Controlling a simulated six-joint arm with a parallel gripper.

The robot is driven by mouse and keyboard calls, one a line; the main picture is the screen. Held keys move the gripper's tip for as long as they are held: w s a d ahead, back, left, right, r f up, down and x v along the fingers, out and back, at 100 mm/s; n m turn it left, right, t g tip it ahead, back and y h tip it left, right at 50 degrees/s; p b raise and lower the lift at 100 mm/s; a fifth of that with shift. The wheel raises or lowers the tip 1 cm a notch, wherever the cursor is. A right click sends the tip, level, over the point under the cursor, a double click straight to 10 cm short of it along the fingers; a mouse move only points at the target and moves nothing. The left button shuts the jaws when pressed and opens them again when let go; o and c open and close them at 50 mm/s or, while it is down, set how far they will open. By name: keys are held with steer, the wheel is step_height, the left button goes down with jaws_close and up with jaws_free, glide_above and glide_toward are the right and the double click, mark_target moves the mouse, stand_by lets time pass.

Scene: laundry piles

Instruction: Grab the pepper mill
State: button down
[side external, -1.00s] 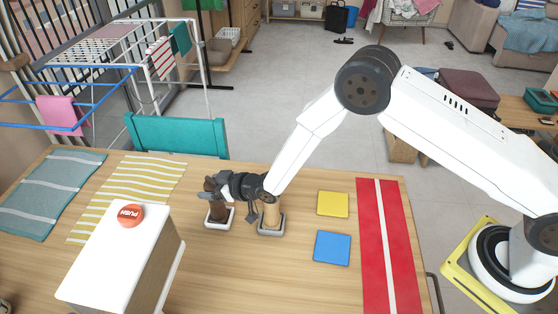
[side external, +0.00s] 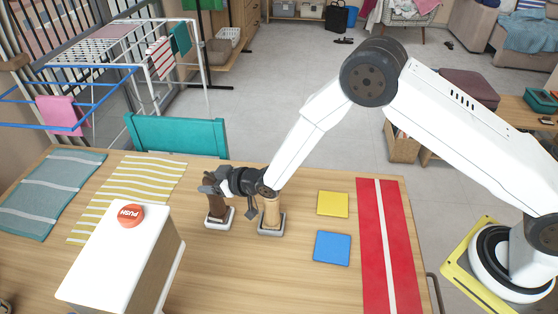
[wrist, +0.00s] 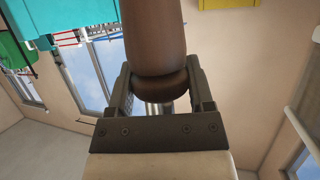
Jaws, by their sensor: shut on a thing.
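The dark brown pepper mill (side external: 217,207) stands upright at a small white-rimmed tray (side external: 229,224) on the table; whether its base touches the tray I cannot tell. My gripper (side external: 211,184) is at its top, coming from the right, and covers much of its head. In the wrist view the brown mill (wrist: 155,40) sits between the two fingers of my gripper (wrist: 160,82), which are shut on its rounded end. A light wooden mill (side external: 271,209) stands in its own tray just to the right, under my wrist.
A white box with a red push button (side external: 131,215) stands at the front left. Yellow (side external: 333,204) and blue (side external: 332,248) squares and a red striped cloth (side external: 370,220) lie to the right. A teal chair (side external: 177,136) stands behind the table.

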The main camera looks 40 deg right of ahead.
steer(key=shift+r, duration=4.2)
